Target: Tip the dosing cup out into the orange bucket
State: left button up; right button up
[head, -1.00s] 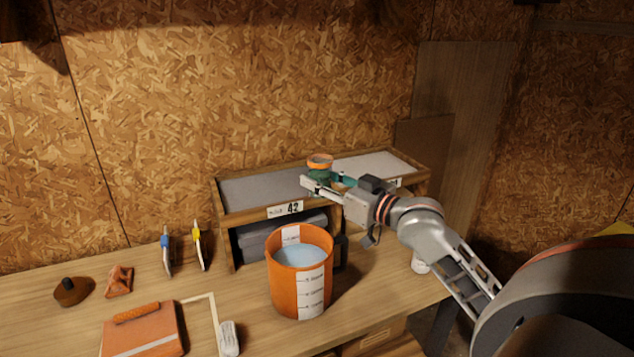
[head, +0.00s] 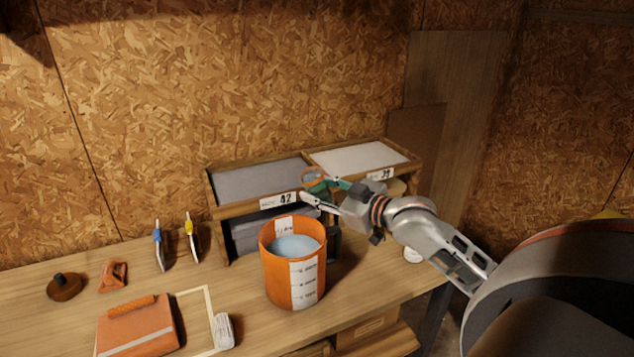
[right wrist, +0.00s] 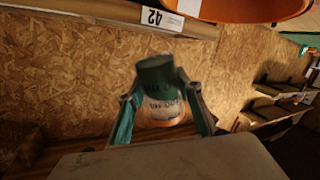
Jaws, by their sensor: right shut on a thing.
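The dosing cup (head: 317,187) is small and green with an orange rim. In the right wrist view the cup (right wrist: 158,88) shows a green end and a pale band with lettering, between the two fingers. My right gripper (head: 318,190) is shut on it and holds it in the air, behind and slightly right of the bucket's rim. The orange bucket (head: 278,279) stands upright on the bench, with a white scale strip and pale bluish contents. Its edge also shows in the right wrist view (right wrist: 245,12). What the cup contains cannot be seen. My left gripper is out of view.
A wooden shelf unit (head: 231,211) with grey and white tops and a "42" label stands behind the bucket. A dark object (head: 333,242) is close by the bucket's right side.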

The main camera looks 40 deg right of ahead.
jog(key=shift+d+f+n, duration=0.15)
jog(key=shift+f+n, duration=0.25)
jog(key=shift+f, duration=0.4)
jog(key=shift+f, duration=0.1)
jog(key=shift+s+d+f+n+g+h, duration=0.15)
jog(key=shift+f+n+g+h, duration=0.15)
jog(key=shift+f+n, duration=0.25)
jog(key=shift+w+d+f+n+g+h, duration=0.1)
jog(key=shift+d+f+n+g+h, duration=0.1)
jog(key=shift+f+n+g, duration=0.25)
jog(key=shift+f+n+h, duration=0.4)
jog(key=shift+f+n, duration=0.05)
jog(key=shift+n, duration=0.25)
jog(key=shift+s+d+f+n, duration=0.1)
jog(key=shift+f+n, duration=0.15)
jog(key=shift+n, duration=0.05)
jog(key=shift+f, duration=0.1)
